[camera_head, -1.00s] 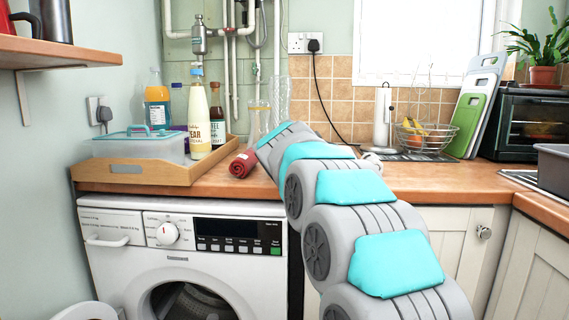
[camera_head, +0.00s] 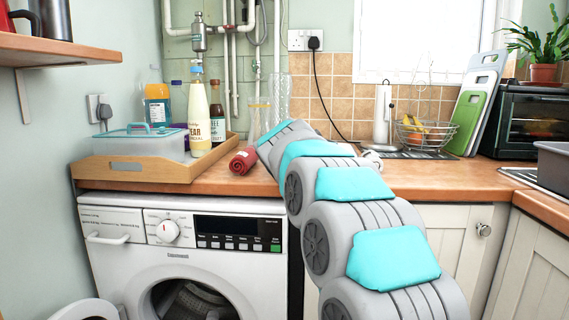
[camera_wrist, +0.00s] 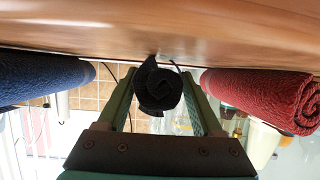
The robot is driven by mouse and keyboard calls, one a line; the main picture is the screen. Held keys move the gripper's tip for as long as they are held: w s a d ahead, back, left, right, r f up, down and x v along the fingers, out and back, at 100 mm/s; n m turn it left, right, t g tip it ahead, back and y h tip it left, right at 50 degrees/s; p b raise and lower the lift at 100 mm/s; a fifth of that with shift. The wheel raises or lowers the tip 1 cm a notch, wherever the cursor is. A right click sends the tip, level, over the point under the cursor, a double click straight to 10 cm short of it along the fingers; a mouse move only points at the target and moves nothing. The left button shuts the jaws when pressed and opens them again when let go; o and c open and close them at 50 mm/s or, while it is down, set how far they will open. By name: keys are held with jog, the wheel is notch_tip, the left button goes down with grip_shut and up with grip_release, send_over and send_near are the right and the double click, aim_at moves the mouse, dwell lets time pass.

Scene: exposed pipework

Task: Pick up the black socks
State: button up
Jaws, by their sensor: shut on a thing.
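The black socks (camera_wrist: 159,88) show as a rolled dark bundle in the wrist view, with the spiral end facing the camera. My gripper (camera_wrist: 162,98) is shut on them, one green finger on each side of the roll. The wrist view appears upside down, with the wooden worktop along its top; I cannot tell whether the roll touches the worktop. In the head view my arm hides the gripper and the black socks.
A red roll (camera_wrist: 272,98) lies to one side in the wrist view and on the worktop (camera_head: 215,182) in the head view (camera_head: 243,160). A blue roll (camera_wrist: 42,80) lies on the other side. A wooden tray (camera_head: 135,172) with bottles and a clear box stands left.

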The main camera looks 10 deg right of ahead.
jog(key=shift+c, duration=0.5)
jog(key=shift+r, duration=0.1)
